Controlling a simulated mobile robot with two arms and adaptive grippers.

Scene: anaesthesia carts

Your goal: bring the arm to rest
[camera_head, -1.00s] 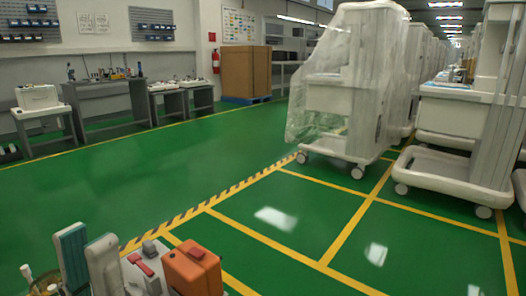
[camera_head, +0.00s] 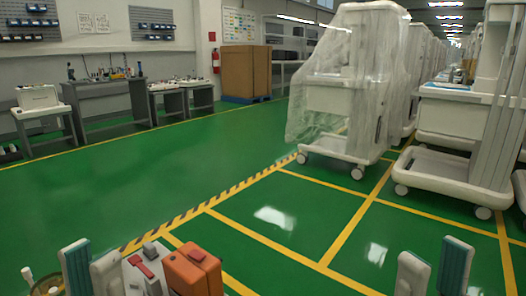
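My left gripper (camera_head: 92,267) is at the bottom left of the head view, its two upright fingers standing apart with nothing seen between them. My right gripper (camera_head: 434,265) is at the bottom right, its two fingers also apart with nothing between them. The lower parts of both grippers and the arms behind them are cut off by the picture's bottom edge. The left gripper stands beside a light surface carrying an orange block (camera_head: 193,272) and a small red piece (camera_head: 140,265).
A plastic-wrapped cart (camera_head: 335,95) and a white wheeled cart (camera_head: 455,175) stand at the right. Workbenches (camera_head: 105,97) line the left wall, with a large brown box (camera_head: 246,72) behind. The green floor between is clear, marked with yellow lines.

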